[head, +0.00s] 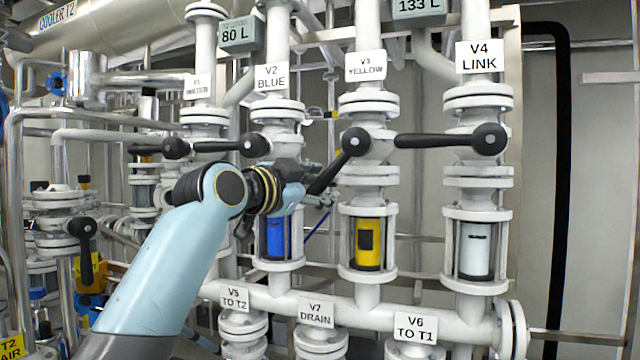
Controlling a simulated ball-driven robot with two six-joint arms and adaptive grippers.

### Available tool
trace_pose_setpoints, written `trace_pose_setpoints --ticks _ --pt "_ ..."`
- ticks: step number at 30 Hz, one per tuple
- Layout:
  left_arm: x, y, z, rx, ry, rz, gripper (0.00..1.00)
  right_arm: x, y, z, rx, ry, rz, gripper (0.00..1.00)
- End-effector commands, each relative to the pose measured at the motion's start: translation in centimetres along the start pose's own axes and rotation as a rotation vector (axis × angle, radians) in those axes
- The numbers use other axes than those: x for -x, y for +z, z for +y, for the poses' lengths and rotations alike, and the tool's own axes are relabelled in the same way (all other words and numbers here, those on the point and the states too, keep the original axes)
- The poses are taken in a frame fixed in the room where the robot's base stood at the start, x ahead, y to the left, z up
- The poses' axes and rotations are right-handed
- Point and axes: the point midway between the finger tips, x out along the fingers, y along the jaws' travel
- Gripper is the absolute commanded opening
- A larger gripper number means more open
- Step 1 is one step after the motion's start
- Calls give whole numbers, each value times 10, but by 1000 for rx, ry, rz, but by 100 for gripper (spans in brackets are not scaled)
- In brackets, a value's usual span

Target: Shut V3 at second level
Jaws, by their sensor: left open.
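The V3 valve (356,141) sits on the pipe under the label "V3 YELLOW" (366,66). Its black lever (330,172) slants down and to the left from the hub, between level and straight down. My left gripper (322,196) is at the lower end of this lever, reaching in from the left. Its jaws are open, and its wrist hides part of the V2 pipe. Whether the fingers touch the lever cannot be told. Below V3, a sight glass (368,245) shows yellow. My right gripper is not in view.
The V2 lever (228,146) and V4 lever (440,140) lie level, pointing left, on either side of V3. Signs read "80 L" (240,36) and "133 L" (419,7). A horizontal manifold pipe (385,318) runs below. V2's sight glass (276,238) is blue.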

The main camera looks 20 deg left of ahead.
Motion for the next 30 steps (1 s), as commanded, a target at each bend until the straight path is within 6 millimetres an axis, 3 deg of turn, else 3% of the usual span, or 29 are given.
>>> trace_pose_setpoints --ticks 11,21,30 --pt "-8 0 0 -1 0 -1 45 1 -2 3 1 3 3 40" --pt "-8 0 0 0 0 -1 2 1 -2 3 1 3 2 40" --pt "-8 1 1 -1 2 -2 0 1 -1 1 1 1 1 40"
